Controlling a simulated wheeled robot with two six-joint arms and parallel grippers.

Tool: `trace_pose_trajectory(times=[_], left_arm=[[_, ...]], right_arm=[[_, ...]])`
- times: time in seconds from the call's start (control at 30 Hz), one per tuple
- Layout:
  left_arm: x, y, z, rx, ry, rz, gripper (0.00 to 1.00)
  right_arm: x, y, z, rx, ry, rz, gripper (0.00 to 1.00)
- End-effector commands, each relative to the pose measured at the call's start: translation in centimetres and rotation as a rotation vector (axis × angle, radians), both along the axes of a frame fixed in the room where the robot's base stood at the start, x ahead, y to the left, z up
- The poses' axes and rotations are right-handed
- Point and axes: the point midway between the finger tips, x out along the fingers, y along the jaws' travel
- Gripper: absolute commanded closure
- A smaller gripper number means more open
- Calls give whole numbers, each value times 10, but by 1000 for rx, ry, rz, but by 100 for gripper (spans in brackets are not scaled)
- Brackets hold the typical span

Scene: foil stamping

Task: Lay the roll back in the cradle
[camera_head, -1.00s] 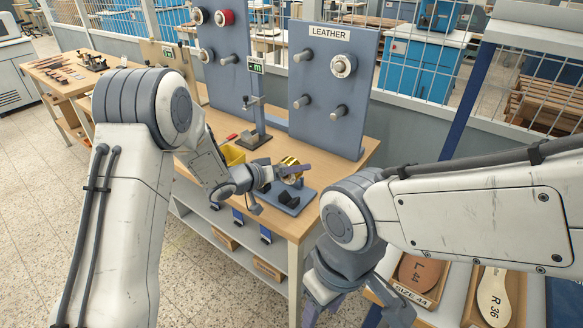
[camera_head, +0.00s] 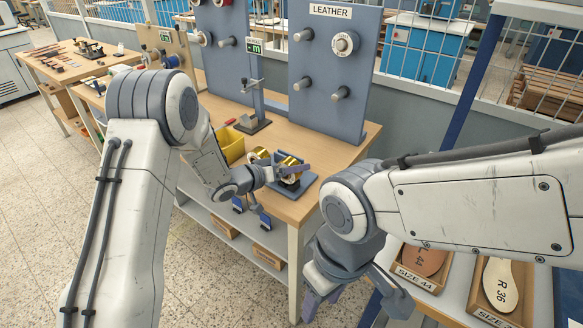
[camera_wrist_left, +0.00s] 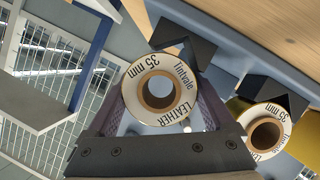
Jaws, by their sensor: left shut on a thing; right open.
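A gold foil roll (camera_head: 291,163) is between the fingers of my left gripper (camera_head: 288,172), right at the dark cradle (camera_head: 304,183) on the bench. In the left wrist view, the held roll (camera_wrist_left: 133,84) shows its end label, "Tintvale LEATHER 35 mm", with a finger on each side. A black V-shaped block (camera_wrist_left: 187,32) of the cradle is just beyond it; I cannot tell whether they touch. A second gold roll (camera_wrist_left: 288,143) sits beside it at another black block (camera_wrist_left: 275,92). My right gripper (camera_head: 338,300) is open and empty at lower middle, away from the bench.
A blue-grey panel marked LEATHER (camera_head: 352,98) with pegs rises behind the cradle. A small stand (camera_head: 252,122) and a yellow bin (camera_head: 231,144) are left of the cradle. Boxes with shoe soles (camera_head: 497,290) lie at lower right. Bare bench (camera_head: 335,150) shows right of the cradle.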

Motion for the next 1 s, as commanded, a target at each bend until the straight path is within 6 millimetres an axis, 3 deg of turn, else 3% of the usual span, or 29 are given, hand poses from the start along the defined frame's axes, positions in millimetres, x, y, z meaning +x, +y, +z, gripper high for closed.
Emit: trace_pose_trajectory(times=[0.27, 0.3, 0.33, 0.67, 1.0], left_arm=[[0, 0, -1, 0, 1, 0, 86], [0, 0, -2, 0, 1, 0, 6], [0, 0, -2, 0, 2, 1, 0], [-2, 3, -3, 2, 7, 2, 0], [-38, 45, 18, 0, 1, 5, 0]], right_arm=[[0, 0, 0, 0, 0, 0, 50], [0, 0, 0, 0, 0, 0, 50], [0, 0, 0, 0, 0, 0, 50], [0, 0, -1, 0, 0, 0, 50], [0, 0, -9, 0, 0, 0, 50]])
